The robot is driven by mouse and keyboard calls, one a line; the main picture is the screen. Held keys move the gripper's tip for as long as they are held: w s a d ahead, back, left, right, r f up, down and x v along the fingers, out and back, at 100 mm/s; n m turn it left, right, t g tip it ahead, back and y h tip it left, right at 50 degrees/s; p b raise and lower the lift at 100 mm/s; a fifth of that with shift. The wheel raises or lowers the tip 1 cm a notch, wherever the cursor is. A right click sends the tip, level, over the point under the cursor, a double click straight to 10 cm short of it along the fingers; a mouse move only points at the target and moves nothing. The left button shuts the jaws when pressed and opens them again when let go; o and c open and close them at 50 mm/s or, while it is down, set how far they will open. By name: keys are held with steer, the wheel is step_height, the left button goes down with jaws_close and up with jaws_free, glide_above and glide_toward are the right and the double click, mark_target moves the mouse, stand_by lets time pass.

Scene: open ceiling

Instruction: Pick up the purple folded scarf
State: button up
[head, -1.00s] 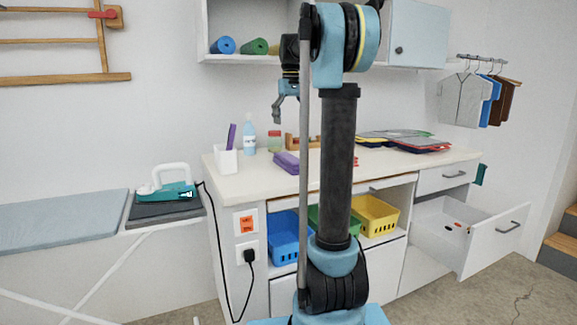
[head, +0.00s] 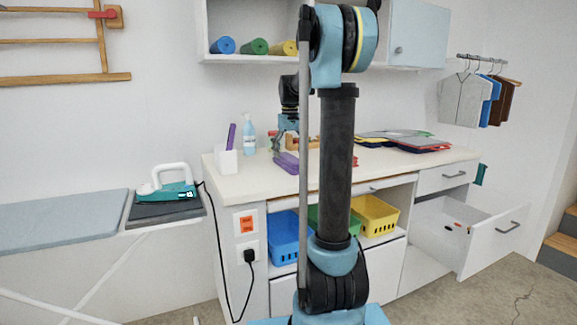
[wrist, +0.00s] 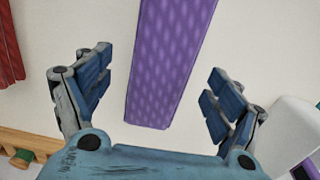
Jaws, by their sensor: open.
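The purple folded scarf (head: 285,164) lies on the white counter, partly hidden behind my arm in the head view. In the wrist view the scarf (wrist: 172,62) is a long purple patterned strip running from the top edge to between the fingers. My gripper (head: 282,145) is low over the scarf in the head view. In the wrist view my gripper (wrist: 160,82) is open, with one finger on each side of the scarf and bare counter showing between.
A white holder (head: 227,161) with a purple item and a spray bottle (head: 249,137) stand left of the scarf. A wooden rack (head: 305,143) is behind. Folded clothes (head: 405,141) lie to the right. An open drawer (head: 480,235) juts out below.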

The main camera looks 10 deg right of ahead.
mark_target(289, 157)
steer(key=shift+a+f, duration=0.1)
steer(key=shift+f, duration=1.5)
steer(key=c, duration=1.2)
